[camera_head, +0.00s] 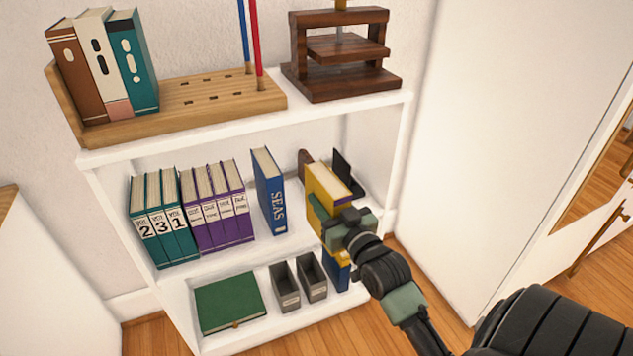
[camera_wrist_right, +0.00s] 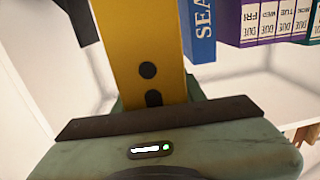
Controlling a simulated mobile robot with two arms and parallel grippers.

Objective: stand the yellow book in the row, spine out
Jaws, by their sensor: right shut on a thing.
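The yellow book (camera_head: 326,184) is upright, slightly tilted in the picture, at the right part of the middle shelf. My right gripper (camera_head: 329,217) is shut on its front side; in the right wrist view the yellow cover (camera_wrist_right: 140,45) with two dark dots rises from the jaws. To its left stands the blue SEAS book (camera_head: 270,193), with a gap between them; it also shows in the wrist view (camera_wrist_right: 200,35). Further left stand purple books (camera_head: 215,205) and teal numbered books (camera_head: 160,220). Whether the yellow book's base touches the shelf is hidden. My left gripper is out of view.
A black bookend-like piece (camera_head: 345,172) and a brown item (camera_head: 305,162) are behind the yellow book. Below are a green book (camera_head: 230,302), grey bins (camera_head: 285,287) and a blue item (camera_head: 338,271). The upper shelf (camera_head: 230,130) hangs over the row.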

